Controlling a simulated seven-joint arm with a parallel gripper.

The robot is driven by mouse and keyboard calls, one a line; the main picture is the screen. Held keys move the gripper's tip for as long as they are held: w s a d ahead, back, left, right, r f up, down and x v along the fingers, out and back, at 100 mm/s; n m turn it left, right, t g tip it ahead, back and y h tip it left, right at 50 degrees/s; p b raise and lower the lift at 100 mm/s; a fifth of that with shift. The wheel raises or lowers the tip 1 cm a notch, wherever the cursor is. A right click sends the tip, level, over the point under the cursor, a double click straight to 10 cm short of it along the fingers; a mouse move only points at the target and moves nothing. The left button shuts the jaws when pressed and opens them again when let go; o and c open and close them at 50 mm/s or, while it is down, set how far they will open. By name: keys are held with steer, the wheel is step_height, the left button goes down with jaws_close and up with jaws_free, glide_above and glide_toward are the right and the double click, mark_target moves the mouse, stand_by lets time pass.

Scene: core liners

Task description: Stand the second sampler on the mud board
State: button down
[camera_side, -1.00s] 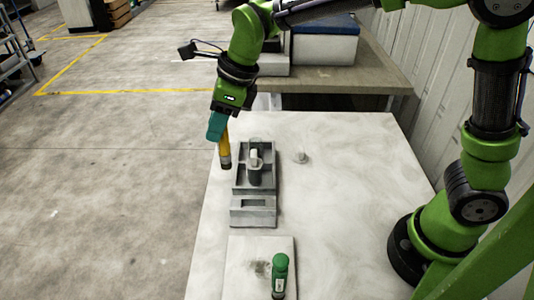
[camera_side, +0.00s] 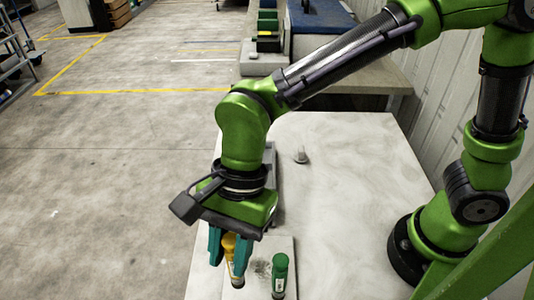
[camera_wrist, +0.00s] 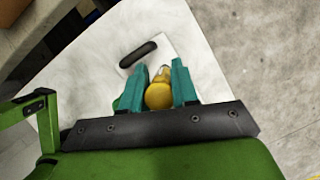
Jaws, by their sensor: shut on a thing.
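In the wrist view the yellow sampler (camera_wrist: 158,96) sits between the teal fingers (camera_wrist: 160,86). A green sampler (camera_side: 280,272) stands upright on the board, to the right of the yellow one.
The grey tray (camera_side: 271,160) behind is mostly hidden by my arm. A small pale knob-like object (camera_side: 300,155) stands on the table. The table (camera_side: 350,200) is clear on the right.

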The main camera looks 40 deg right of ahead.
steer(key=shift+f, duration=2.8)
steer(key=shift+f, duration=0.15)
steer(key=c, duration=0.8)
jaws_free()
steer(key=shift+c, duration=0.2)
